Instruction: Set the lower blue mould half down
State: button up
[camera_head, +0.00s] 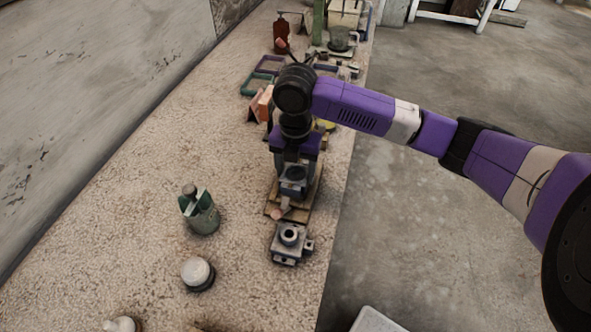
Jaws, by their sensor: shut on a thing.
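My gripper (293,163) points down over the counter, near its right edge. It is shut on a small blue-grey block with a dark round hollow, which I take to be the lower blue mould half (293,182). The block is over a wooden board (273,209); I cannot tell whether it touches the board. My wrist and fingers hide its far side. A grey block with a round opening (289,241) sits on the counter just in front of the board.
A green container (203,219) and a white-topped round pot (196,272) stand to the left. Behind my arm are green (256,84) and purple trays, a red-brown bottle (281,38) and other clutter. The counter's left middle is clear. Its right edge drops to the floor.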

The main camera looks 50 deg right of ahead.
jog(key=shift+f+b, duration=0.95)
jog(key=shift+f, duration=0.35)
dwell(0.5)
jog(key=o, duration=1.7)
jog(key=shift+c, duration=0.2)
jog(key=shift+r, duration=0.1)
jog(key=shift+r+p, duration=1.6)
jog(key=shift+r, duration=0.4)
